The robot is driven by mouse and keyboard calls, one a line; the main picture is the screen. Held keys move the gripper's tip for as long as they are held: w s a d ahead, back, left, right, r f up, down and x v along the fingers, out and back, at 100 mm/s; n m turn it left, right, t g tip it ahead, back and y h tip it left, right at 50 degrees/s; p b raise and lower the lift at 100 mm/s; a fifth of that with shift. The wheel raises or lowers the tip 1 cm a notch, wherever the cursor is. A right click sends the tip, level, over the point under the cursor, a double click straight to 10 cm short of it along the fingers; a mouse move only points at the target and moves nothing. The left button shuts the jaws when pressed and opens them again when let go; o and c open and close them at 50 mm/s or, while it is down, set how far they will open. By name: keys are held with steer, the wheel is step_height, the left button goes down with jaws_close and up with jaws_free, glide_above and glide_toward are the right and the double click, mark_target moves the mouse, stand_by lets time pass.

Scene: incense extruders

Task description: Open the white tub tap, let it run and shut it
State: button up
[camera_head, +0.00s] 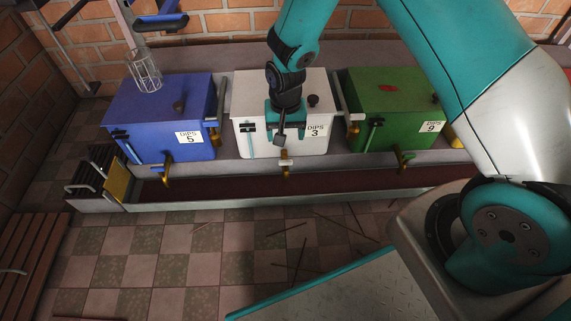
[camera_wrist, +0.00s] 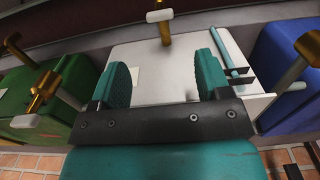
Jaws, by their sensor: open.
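The white tub (camera_head: 242,100) stands in the middle of the row, with a label reading DIPS 3 on its front. Its tap (camera_head: 284,164) is brass with a pale handle and sticks out at the front, low down. In the wrist view the tap (camera_wrist: 165,34) shows past the tub's edge, beyond my fingertips, its pale handle on top. My gripper (camera_head: 285,122) hangs over the front part of the white tub. In the wrist view its two teal fingers (camera_wrist: 162,72) are apart, with only the tub's white surface between them. They are clear of the tap.
A blue tub (camera_head: 150,105) labelled DIPS 5 stands left, a green tub (camera_head: 387,105) labelled DIPS 9 right, each with a brass tap. A long trough (camera_head: 230,187) runs below the taps. Thin sticks lie on the tiled floor (camera_head: 190,245). A wooden slatted piece (camera_head: 35,250) is far left.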

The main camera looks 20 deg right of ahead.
mark_target(285, 161)
step_height(285, 161, down, 11)
steer(key=b, duration=0.5)
steer(key=shift+f, duration=0.2)
steer(key=c, duration=0.9)
